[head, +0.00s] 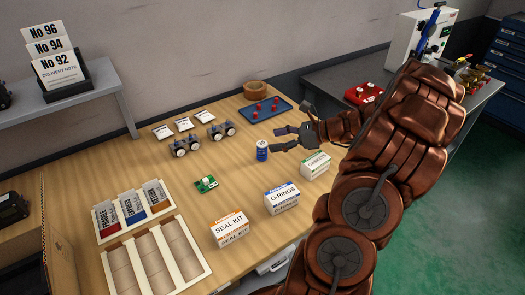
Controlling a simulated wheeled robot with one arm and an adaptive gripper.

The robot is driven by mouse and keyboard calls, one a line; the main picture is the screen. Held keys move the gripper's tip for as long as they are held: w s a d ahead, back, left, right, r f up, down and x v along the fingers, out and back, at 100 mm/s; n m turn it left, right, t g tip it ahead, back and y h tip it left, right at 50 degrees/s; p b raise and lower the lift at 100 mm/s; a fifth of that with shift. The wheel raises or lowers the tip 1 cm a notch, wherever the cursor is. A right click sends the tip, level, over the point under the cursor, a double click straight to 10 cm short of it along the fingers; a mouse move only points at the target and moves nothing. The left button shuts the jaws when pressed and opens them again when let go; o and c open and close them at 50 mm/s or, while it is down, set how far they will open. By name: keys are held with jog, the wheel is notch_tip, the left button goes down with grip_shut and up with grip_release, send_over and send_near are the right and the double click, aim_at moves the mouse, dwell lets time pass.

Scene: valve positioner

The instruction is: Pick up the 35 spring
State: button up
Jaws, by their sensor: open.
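I cannot make out a "35" marking on anything in view. A pale divided box (143,234) at the left of the wooden table holds three upright labelled packets: one with red (105,218), one with blue (131,208) and one with orange (157,197). Their lettering is too small to read surely, so I cannot tell which one, if any, is the 35 spring. My gripper (284,137) is open and empty above the right part of the table, just behind and right of a blue can (262,151). It is far from the divided box.
Seal kit (230,229), O-rings (282,198) and gaskets-like (315,166) boxes line the front. A green circuit board (206,184), small metal assemblies (186,147) and a blue tray (284,109) with red parts stand farther back. Mid-table is mostly clear.

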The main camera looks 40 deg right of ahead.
aim_at(264, 144)
jog(key=shift+p+x, duration=0.5)
jog(key=shift+x, duration=2.45)
jog(key=shift+s+f, duration=0.15)
jog(key=shift+f, duration=0.05)
grip_shut()
